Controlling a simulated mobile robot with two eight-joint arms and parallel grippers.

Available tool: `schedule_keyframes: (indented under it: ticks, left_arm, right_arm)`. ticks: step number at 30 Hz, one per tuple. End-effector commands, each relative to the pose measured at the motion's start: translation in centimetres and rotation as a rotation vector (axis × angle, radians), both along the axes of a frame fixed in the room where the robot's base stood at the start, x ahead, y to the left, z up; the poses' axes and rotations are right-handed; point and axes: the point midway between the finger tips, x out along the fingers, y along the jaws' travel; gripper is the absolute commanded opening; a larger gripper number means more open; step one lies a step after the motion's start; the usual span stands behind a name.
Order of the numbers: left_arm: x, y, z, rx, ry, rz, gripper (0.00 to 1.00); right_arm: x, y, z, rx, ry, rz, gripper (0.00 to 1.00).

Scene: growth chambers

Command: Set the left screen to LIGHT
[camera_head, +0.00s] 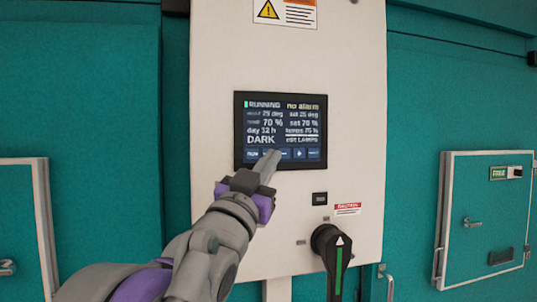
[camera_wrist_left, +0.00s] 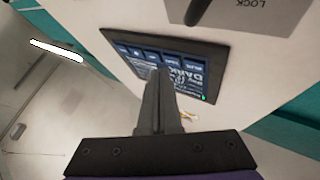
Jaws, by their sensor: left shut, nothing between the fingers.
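The screen (camera_head: 281,120) is a dark panel on a white cabinet face. It reads RUNNING, "no alarm", several settings and DARK, with a row of blue buttons along its bottom edge. My left gripper (camera_head: 268,160) is shut and empty, with its fingertips in front of the button row, left of the middle, hiding part of it. I cannot tell whether the tips touch the glass. My right gripper is not in view.
Below the screen are a small black switch (camera_head: 319,198) and a black rotary handle (camera_head: 335,250) with a green stripe. A white-framed door (camera_head: 487,215) with a FREE tag stands at the right. Another framed door (camera_head: 25,225) is at the left.

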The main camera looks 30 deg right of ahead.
Motion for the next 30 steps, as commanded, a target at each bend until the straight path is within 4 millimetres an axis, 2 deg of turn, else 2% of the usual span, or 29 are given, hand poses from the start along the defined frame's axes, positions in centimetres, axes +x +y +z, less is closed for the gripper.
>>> schedule_keyframes:
  ticks: [11, 24, 30]
  left_arm:
    - [-0.4, 0.1, 0.0, -0.001, 0.001, 0.000, 0.00]
    - [-4.5, 1.0, 0.0, 0.000, 0.000, -0.001, 0.00]
    - [-5.1, 1.2, 0.0, -0.001, 0.001, 0.000, 0.00]
  right_arm:
    - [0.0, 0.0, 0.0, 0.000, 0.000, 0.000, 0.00]
    - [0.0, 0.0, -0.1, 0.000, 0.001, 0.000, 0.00]
    - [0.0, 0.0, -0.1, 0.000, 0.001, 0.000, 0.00]
